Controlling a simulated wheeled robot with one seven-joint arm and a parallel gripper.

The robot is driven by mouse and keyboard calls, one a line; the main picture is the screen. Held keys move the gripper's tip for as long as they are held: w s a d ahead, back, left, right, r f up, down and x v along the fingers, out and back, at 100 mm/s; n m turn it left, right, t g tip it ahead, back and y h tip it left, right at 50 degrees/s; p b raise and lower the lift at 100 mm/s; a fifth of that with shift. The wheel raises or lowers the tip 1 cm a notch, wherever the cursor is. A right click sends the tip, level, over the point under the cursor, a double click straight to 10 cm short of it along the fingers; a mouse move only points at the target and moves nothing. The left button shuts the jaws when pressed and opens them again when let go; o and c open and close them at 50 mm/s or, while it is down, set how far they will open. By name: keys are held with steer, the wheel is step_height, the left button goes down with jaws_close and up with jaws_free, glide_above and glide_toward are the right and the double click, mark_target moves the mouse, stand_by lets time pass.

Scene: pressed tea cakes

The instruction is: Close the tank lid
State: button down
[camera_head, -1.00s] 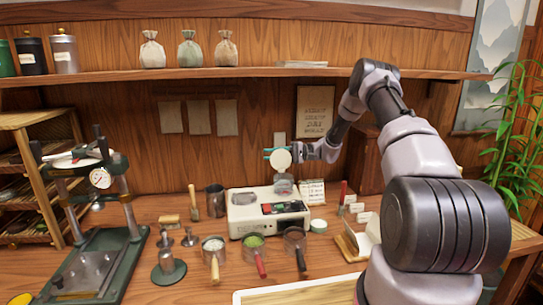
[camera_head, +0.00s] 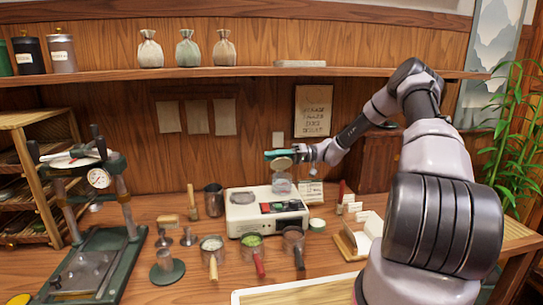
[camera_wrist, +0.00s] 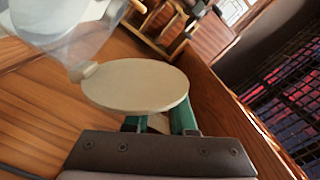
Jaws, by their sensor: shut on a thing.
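The tank lid is a round beige disc (camera_head: 281,161) above the clear tank (camera_head: 281,186) on the right end of the white machine (camera_head: 242,212). In the wrist view the lid (camera_wrist: 136,85) fills the middle, joined at its upper left to a small hinge block beside the clear tank wall (camera_wrist: 65,40). My gripper (camera_head: 284,153) is at the lid, its teal fingers shut on the lid's edge. In the wrist view its green fingers (camera_wrist: 160,122) reach under the near edge, where the contact is partly hidden. The lid is tilted, with its free edge raised above the tank.
Pans of powder (camera_head: 252,246) and other handled pans stand in front of the machine. A press (camera_head: 100,230) stands at far left. The shelf (camera_head: 330,71) runs above.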

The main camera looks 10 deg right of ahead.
mark_target(274, 164)
steer(key=n, duration=0.1)
steer(key=s+n, duration=0.1)
steer(key=shift+s+f+n, duration=0.3)
steer(key=shift+f+n, duration=0.05)
steer(key=shift+n, duration=0.05)
steer(key=n, duration=0.1)
steer(key=s+f+n, duration=0.1)
steer(key=shift+s+n, duration=0.15)
steer(key=shift+n, duration=0.15)
steer(key=shift+s+f+n, duration=0.35)
steer(key=shift+f+n, duration=0.15)
steer(key=shift+n, duration=0.55)
steer(key=shift+s+f+n, duration=0.35)
steer(key=shift+f+n, duration=0.1)
steer(key=shift+n, duration=0.6)
steer(key=c, duration=0.8)
jaws_free()
steer(key=shift+o, duration=0.2)
steer(key=d, duration=1)
steer(key=shift+d, duration=0.4)
